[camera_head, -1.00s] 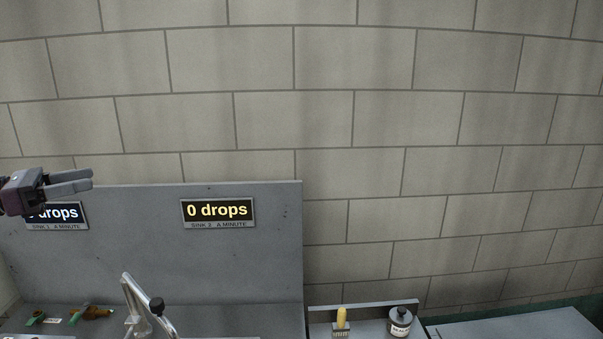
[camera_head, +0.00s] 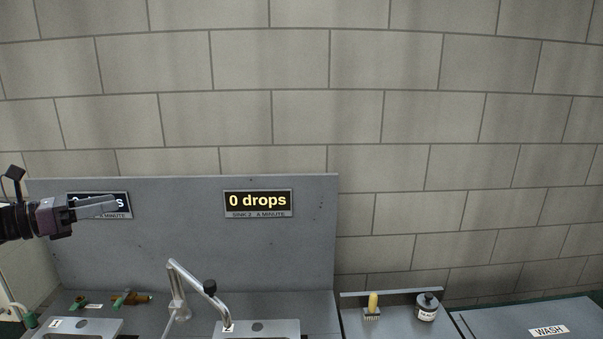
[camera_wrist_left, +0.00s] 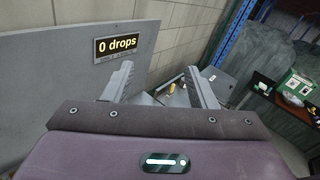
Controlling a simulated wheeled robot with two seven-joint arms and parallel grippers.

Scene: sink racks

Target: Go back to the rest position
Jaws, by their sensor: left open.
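My left gripper (camera_head: 98,207) is raised at the left of the head view, in front of the sink 1 sign (camera_head: 122,199) and partly covering it. In the left wrist view its two fingers (camera_wrist_left: 158,85) stand apart with nothing held between them. My right gripper is in neither view.
A grey back panel (camera_head: 190,245) carries the sink 2 sign (camera_head: 258,203), reading 0 drops. Below are a bent faucet (camera_head: 186,275), brass fittings (camera_head: 130,298), a yellow-handled brush (camera_head: 373,303), a dark-lidded jar (camera_head: 427,308) and a WASH label (camera_head: 548,331). Air around the gripper is clear.

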